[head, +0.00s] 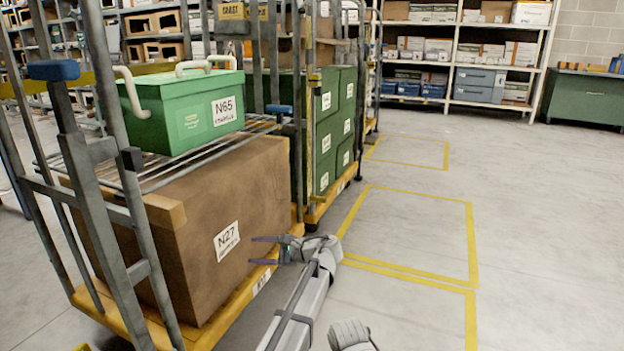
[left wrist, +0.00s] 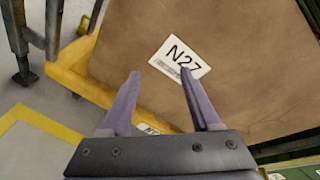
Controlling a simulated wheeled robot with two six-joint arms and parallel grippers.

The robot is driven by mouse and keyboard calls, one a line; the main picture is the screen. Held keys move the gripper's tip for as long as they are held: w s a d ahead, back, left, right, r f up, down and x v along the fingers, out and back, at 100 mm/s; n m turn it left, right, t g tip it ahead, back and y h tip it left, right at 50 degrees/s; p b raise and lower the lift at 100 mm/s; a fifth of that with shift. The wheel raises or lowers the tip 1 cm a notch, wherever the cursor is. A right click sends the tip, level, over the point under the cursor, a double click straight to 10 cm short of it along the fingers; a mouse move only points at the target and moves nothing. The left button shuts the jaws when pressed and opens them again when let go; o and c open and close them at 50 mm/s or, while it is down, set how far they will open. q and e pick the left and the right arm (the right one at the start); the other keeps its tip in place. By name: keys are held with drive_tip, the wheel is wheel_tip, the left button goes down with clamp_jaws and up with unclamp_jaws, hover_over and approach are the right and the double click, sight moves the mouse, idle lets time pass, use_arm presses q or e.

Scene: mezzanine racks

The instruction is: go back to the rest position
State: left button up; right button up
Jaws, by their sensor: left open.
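My left gripper (head: 264,250) is open and empty, with its two purple-grey fingers pointing at the lower part of the brown box. In the left wrist view the open fingers (left wrist: 160,100) frame the area below the white N27 label (left wrist: 180,68); I cannot tell whether they touch the box. The brown box (head: 262,195) stands on the yellow base of a trolley. A grey part of my own body shows at the bottom middle of the head view; no right gripper can be made out.
The trolley's yellow base (head: 225,322) and grey posts stand close left of my arm. A green N65 box (head: 175,120) sits on its wire shelf. Green N-labelled boxes (head: 327,150) stand on a trolley behind. Yellow-marked floor (head: 410,230) to the right is clear.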

use_arm(q)
drive_tip(key=s+a+f+n+g+h, duration=0.2)
drive_tip(key=s+a+f+n+h, duration=0.2)
drive_tip(key=s+f, duration=0.5)
drive_tip(key=s+d+f+n+g+h, duration=0.1)
drive_tip(key=s+d+f+n+h, duration=0.15)
drive_tip(key=s, duration=0.35)
drive_tip(key=s+d+f+n+h, duration=0.2)
drive_tip(key=s+n+h, duration=0.2)
drive_tip(key=s, duration=0.2)
drive_tip(key=s+d+f+n+g+h, duration=0.1)
drive_tip(key=s+d+f+n+h, duration=0.25)
drive_tip(key=s, duration=0.35)
drive_tip(key=s+d+r+m+p, duration=0.2)
drive_tip(key=d+r+p, duration=0.1)
drive_tip(key=r+p, duration=0.4)
drive_tip(key=s+d+r+m+y+p, duration=0.1)
drive_tip(key=d+r+p, duration=0.3)
drive_tip(key=r+p, duration=0.3)
drive_tip(key=s+d+r+m+p, duration=0.2)
drive_tip(key=d+r+p, duration=0.1)
drive_tip(key=r+p, duration=0.45)
wheel_tip(320, 180, up, 36)
drive_tip(key=p, duration=3.5)
drive_tip(key=shift+w+d+r+g, duration=0.15)
drive_tip(key=shift+d+r+g, duration=0.05)
drive_tip(key=shift+g, duration=0.1)
